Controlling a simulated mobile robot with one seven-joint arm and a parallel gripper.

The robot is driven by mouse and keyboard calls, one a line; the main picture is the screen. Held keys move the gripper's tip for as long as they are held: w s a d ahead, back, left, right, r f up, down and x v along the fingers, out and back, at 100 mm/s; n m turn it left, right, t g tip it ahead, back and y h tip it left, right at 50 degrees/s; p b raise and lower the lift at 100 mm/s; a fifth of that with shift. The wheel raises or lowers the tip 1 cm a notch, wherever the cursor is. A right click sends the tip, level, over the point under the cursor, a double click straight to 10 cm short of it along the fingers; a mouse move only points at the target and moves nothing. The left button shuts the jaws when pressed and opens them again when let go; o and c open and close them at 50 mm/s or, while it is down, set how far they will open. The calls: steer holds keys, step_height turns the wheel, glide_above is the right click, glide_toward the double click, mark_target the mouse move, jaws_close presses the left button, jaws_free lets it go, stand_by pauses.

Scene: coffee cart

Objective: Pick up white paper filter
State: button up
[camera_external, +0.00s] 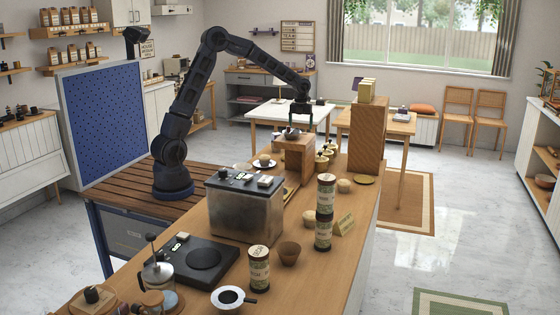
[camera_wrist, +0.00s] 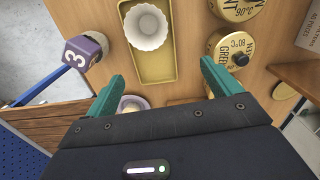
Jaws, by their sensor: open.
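The white paper filter (camera_wrist: 147,27) is a pale, fluted cup shape at the top of the wrist view. It rests on a yellow tray (camera_wrist: 155,68). My gripper (camera_wrist: 164,70) shows two green fingers spread apart, with nothing held between them. The filter lies beyond the fingertips, between their lines and apart from them. In the external view my gripper (camera_external: 301,120) hangs over the wooden stand (camera_external: 294,158) on the counter. I cannot make out the filter clearly in that view.
Gold-lidded tins (camera_wrist: 228,45) stand right of the tray, and a purple block marked 3 (camera_wrist: 84,51) is at its left. A tall wooden box (camera_external: 367,138) rises right of my gripper. A metal-sided machine (camera_external: 243,210) stands nearer the camera.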

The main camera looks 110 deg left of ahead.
steer(key=shift+m, duration=0.4)
steer(key=shift+s+a+f, duration=0.35)
steer(key=shift+a+f, duration=0.25)
steer(key=shift+f, duration=1.6)
steer(key=shift+s+a+f, duration=0.3)
steer(key=shift+a+f, duration=0.3)
steer(key=shift+f, duration=1.55)
steer(key=shift+s+a+f, duration=0.35)
steer(key=shift+a+f, duration=0.25)
steer(key=shift+f, duration=1.6)
steer(key=c, duration=1)
steer(key=shift+o, duration=0.2)
